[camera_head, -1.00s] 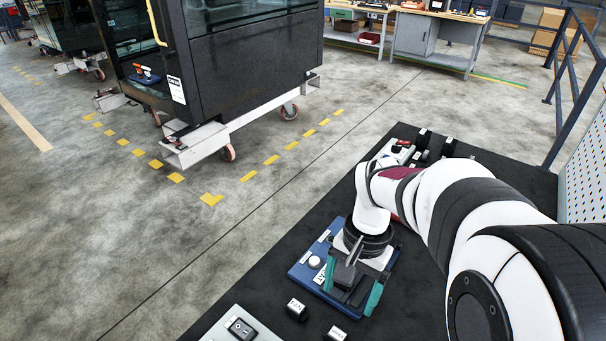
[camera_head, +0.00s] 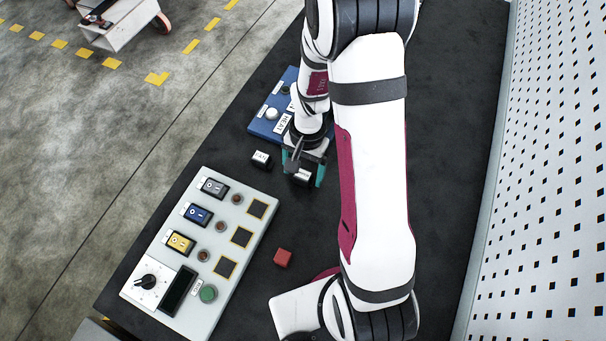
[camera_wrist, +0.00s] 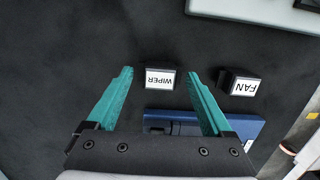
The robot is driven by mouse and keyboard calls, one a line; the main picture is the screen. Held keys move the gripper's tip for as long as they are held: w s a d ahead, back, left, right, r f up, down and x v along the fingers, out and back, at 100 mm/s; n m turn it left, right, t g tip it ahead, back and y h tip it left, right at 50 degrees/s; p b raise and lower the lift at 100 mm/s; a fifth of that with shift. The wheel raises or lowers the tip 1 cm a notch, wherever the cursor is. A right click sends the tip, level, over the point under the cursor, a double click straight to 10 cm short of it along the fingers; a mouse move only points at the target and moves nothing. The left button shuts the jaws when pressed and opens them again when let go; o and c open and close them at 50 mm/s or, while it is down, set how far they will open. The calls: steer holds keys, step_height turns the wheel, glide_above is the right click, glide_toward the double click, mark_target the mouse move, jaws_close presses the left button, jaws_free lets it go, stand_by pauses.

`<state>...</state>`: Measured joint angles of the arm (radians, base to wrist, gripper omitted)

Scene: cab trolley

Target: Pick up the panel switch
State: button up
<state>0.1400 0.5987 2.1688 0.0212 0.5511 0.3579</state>
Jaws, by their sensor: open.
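Two loose black panel switches with white labels lie on the dark bench top. The one labelled WIPER (camera_wrist: 160,79) sits between my two teal fingertips in the wrist view, with a gap on each side. The one labelled FAN (camera_wrist: 240,85) lies to its right; it also shows in the head view (camera_head: 261,160), left of my gripper (camera_head: 305,174). My gripper (camera_wrist: 161,74) is open and points down at the WIPER switch. How far the fingertips are above the bench is hard to tell.
A light grey panel (camera_head: 232,209) with rocker switches, a knob and square openings stands at left. A small red block (camera_head: 283,257) lies beside it. A blue box (camera_head: 262,128) stands close behind my gripper. A perforated white board (camera_head: 530,200) rises at right.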

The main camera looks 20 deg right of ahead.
mark_target(308, 175)
jaws_close()
stand_by(0.3)
steer(key=shift+r, duration=0.1)
steer(key=shift+r, duration=0.3)
steer(key=r, duration=0.2)
steer(key=d+r, duration=0.1)
steer(key=r, duration=0.1)
steer(key=shift+s, duration=0.25)
steer(key=s+d+r, duration=0.6)
steer(key=d+r, duration=0.2)
steer(key=shift+s+d, duration=0.2)
steer(key=shift+d, duration=0.05)
